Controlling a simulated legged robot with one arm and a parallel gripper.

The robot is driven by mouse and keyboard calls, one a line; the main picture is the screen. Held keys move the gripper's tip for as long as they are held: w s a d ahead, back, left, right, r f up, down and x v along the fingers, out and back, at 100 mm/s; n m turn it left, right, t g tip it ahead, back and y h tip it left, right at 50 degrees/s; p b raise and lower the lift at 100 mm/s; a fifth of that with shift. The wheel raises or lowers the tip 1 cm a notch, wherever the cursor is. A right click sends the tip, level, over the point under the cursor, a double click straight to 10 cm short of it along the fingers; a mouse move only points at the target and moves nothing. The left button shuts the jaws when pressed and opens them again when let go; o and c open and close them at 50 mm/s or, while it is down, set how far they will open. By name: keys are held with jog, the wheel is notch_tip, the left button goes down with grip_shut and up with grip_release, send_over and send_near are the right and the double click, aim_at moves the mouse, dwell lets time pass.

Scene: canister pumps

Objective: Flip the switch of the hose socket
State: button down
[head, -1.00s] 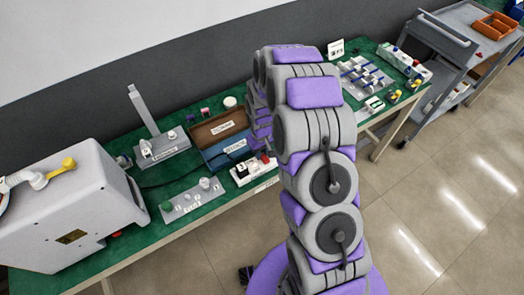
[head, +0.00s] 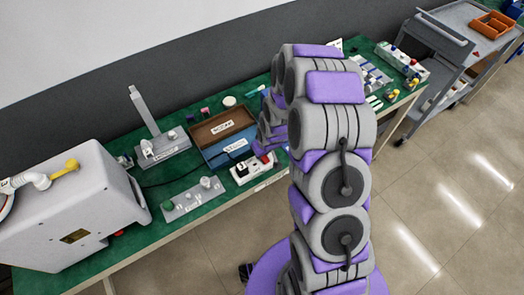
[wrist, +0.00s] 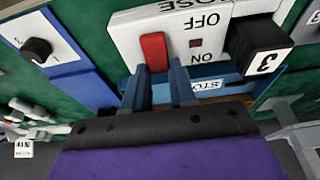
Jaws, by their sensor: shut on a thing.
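The hose socket is a white block (wrist: 210,60) with a red rocker switch (wrist: 153,50), small OFF and ON marks and "HOSE" lettering, seen upside down in the wrist view. A black plug labelled 3 (wrist: 258,45) sits at its right end there. In the head view the white socket (head: 243,173) lies at the table's front edge. My gripper (wrist: 159,68) has its two blue fingers on either side of the red switch's near end, shut on it. In the head view my arm hides the gripper's tips.
An open box (head: 225,128) with brown and blue parts stands behind the socket. A grey plate with knobs (head: 190,202) lies to its left, near a large grey machine (head: 75,205). A grey cart (head: 455,50) stands at the right.

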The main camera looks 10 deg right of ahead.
jog(key=shift+s, duration=0.1)
jog(key=c, duration=0.9)
grip_release()
jog(key=shift+r, duration=0.1)
jog(key=shift+p+v, duration=1.35)
jog(key=shift+v, duration=7.15)
